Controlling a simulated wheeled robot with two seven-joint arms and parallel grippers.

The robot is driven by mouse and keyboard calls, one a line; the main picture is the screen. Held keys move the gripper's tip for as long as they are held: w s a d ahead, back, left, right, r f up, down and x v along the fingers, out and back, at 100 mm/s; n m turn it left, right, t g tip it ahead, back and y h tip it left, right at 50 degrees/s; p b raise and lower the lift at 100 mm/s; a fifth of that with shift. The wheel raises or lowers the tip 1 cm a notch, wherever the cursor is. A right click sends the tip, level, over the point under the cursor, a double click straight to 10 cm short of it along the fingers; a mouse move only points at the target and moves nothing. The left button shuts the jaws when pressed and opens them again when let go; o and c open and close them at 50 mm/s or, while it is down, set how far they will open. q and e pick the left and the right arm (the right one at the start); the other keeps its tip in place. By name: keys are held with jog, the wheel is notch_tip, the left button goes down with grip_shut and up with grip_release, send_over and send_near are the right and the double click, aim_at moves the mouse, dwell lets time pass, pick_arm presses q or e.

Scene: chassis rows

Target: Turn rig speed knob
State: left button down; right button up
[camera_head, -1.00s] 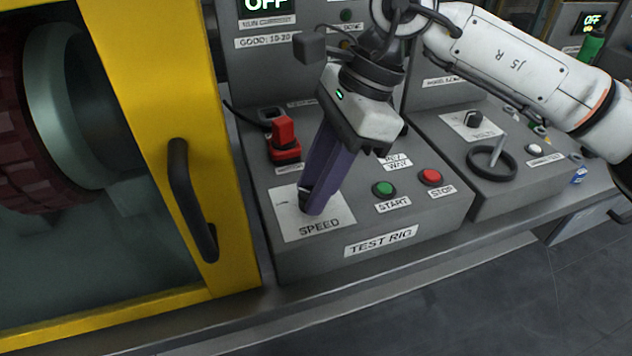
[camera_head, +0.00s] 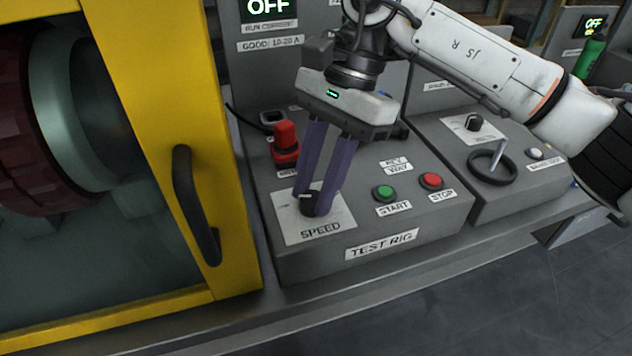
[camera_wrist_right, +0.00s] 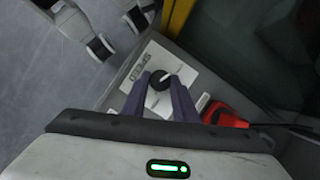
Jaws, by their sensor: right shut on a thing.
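The black speed knob (camera_head: 309,204) sits on a white plate marked SPEED (camera_head: 335,226) on the grey TEST RIG box (camera_head: 430,219). My right gripper (camera_head: 314,200) reaches down to it from above, its two purple fingers shut on the knob, one at each side. In the right wrist view the knob (camera_wrist_right: 159,80) lies between the fingertips, with a pale pointer line on its top. The knob's far side is partly hidden by the fingers in the head view. My left gripper is not in view.
A red switch (camera_head: 285,140) stands behind the knob. A green START button (camera_head: 384,193) and a red STOP button (camera_head: 432,181) are to the right. A yellow-framed door with a black handle (camera_head: 193,205) stands close on the left. The display (camera_head: 268,8) reads OFF.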

jog(key=shift+r, duration=0.1)
jog(key=o, duration=1)
jog(key=shift+o, duration=0.3)
jog(key=v, duration=1)
jog(key=shift+p, duration=0.4)
jog(key=shift+r, duration=0.1)
